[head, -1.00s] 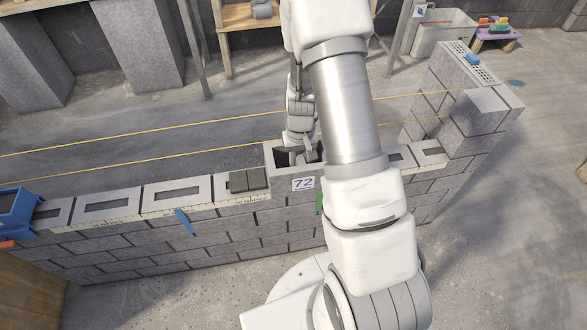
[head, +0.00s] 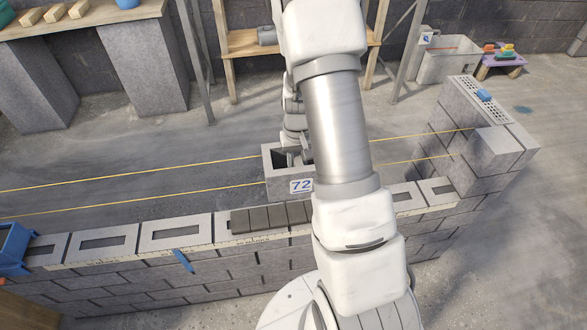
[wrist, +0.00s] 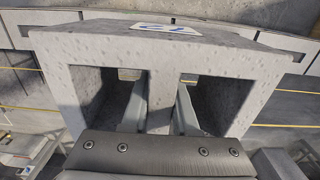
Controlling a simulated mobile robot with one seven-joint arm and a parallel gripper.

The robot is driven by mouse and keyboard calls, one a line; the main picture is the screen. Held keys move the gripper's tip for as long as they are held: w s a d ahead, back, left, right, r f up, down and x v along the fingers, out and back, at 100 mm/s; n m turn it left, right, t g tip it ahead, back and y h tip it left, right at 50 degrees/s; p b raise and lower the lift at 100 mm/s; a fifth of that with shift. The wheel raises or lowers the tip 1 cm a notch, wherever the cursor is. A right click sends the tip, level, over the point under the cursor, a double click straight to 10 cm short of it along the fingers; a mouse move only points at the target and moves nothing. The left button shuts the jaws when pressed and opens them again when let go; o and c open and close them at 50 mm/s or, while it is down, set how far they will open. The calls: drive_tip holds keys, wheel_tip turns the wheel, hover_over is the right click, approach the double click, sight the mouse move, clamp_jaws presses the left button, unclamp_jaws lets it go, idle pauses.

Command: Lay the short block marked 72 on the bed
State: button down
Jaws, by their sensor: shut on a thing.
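The short grey block (head: 279,188) carries a white label with a blue 72 on its near face. My gripper (head: 296,157) is shut on its middle web, with one finger down in each hollow. In the wrist view the two fingers (wrist: 160,108) flank the web of the block (wrist: 95,48), whose label is at the top. The block is held roughly level, apart from the bed. The bed (head: 262,219) is a strip of dark grey ridged mortar on the wall, below the block in the picture. My arm hides its right end.
Hollow blocks (head: 176,232) line the wall top left of the bed, and others (head: 436,190) lie to its right. Two yellow string lines (head: 130,197) run along the wall's far side. A taller stepped wall end (head: 480,160) stands at right. A blue bin (head: 12,243) is at far left.

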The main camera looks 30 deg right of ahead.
drive_tip(key=shift+w+f+b, duration=0.1)
drive_tip(key=shift+f+b, duration=5.65)
drive_tip(key=shift+f, duration=2.15)
drive_tip(key=shift+f+b, duration=0.35)
drive_tip(key=shift+f, duration=0.05)
drive_tip(key=c, duration=0.6)
unclamp_jaws()
drive_tip(key=shift+f, duration=0.1)
wheel_tip(320, 180, up, 18)
drive_tip(key=p, duration=0.3)
drive_tip(key=shift+f, duration=0.1)
